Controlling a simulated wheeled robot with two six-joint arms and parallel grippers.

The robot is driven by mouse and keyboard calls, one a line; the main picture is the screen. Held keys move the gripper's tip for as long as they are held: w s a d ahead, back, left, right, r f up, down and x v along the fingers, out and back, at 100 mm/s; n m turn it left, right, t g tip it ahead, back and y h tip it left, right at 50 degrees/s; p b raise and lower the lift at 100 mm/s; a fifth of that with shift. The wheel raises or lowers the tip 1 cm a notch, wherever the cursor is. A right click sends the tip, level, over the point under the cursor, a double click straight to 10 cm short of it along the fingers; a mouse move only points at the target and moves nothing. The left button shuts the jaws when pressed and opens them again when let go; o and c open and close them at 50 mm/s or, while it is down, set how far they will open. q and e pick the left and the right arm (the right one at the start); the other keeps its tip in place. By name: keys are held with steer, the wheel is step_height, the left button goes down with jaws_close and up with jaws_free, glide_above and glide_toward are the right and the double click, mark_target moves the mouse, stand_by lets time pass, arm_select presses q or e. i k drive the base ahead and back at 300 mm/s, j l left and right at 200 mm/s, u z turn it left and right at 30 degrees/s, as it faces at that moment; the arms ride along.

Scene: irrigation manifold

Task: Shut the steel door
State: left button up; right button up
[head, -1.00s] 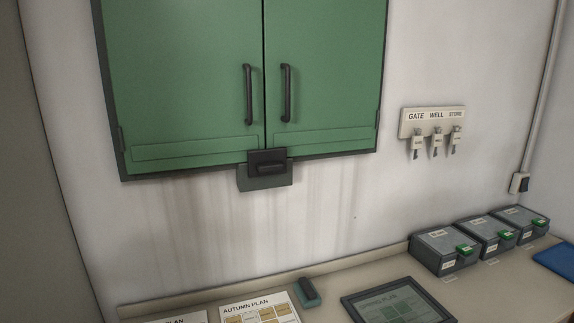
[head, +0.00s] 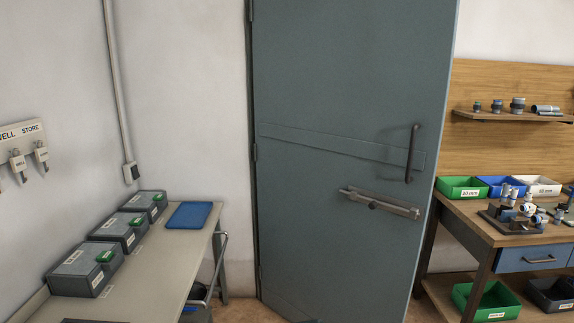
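The steel door (head: 330,80) is a tall grey-blue panel in the middle of the head view, with hinges along its left edge. It stands swung out into the room, its free right edge nearer to me and overlapping the workbench side. A dark vertical pull handle (head: 411,153) is near the free edge. A metal slide bolt (head: 380,203) sits below the handle. The doorway behind the door is hidden. Neither of my grippers is in view.
On the left, a pale counter (head: 150,275) holds several grey boxes (head: 118,232) and a blue folder (head: 194,215). A metal rail (head: 222,262) sticks out at its end. On the right, a wooden workbench (head: 470,220) with coloured bins (head: 461,188) stands close to the door's free edge.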

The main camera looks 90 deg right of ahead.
mark_target(352, 96)
steer(key=z, duration=3.05)
